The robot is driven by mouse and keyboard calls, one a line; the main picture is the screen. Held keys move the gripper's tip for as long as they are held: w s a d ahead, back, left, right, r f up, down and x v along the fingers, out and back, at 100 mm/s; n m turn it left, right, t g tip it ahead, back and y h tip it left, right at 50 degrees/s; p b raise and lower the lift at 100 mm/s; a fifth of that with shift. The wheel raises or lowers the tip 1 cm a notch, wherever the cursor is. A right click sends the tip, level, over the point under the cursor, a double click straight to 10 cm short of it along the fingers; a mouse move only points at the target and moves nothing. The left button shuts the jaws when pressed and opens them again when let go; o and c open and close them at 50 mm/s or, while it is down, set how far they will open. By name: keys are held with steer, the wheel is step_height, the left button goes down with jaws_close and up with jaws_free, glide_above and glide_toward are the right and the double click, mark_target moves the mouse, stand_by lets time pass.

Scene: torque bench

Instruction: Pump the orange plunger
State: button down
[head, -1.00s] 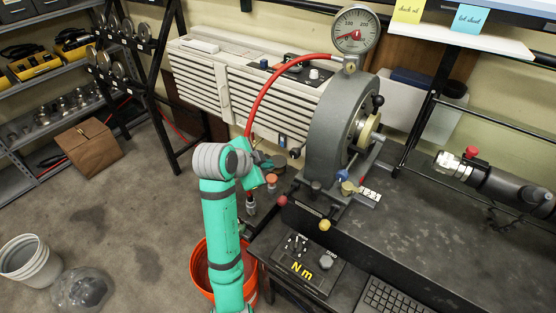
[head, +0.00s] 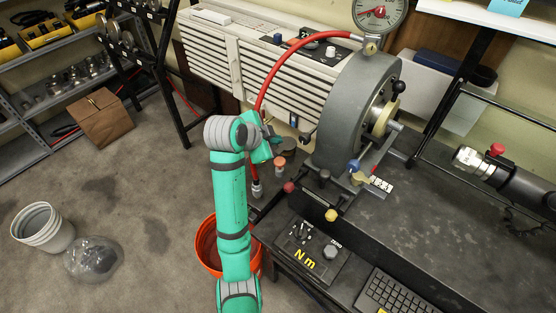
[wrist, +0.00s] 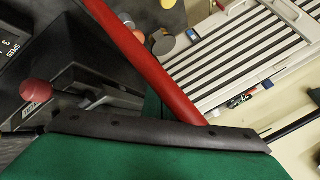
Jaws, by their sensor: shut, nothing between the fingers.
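The orange plunger (head: 280,162) is a small orange-topped knob on a short stem, left of the big grey wheel housing in the head view. My gripper (head: 274,141) is at the end of the green arm, just above and to the left of the plunger, and looks apart from it. The fingers are small, dark and partly hidden by my wrist; they are shut and empty. In the wrist view a red hose crosses in front, and an orange disc (wrist: 162,43), seemingly the plunger top, shows behind it. My fingertips are not clear there.
The red hose (head: 279,72) arches from the dial gauge (head: 380,14) down beside my gripper. The grey housing (head: 345,115) stands to the right, with red (head: 289,187) and yellow (head: 331,215) knobs below. An orange bucket (head: 208,246) is under my arm.

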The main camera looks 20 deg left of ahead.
glide_above(280, 160)
steer(key=s, duration=0.2)
steer(key=f, duration=0.4)
steer(key=shift+w+a+f, duration=0.1)
steer(key=shift+w+f, duration=0.15)
steer(key=shift+a+f, duration=0.1)
steer(key=shift+f, duration=0.85)
steer(key=shift+f, duration=1.7)
stand_by(2.3)
steer(key=shift+r, duration=1.7)
steer(key=shift+r, duration=2.5)
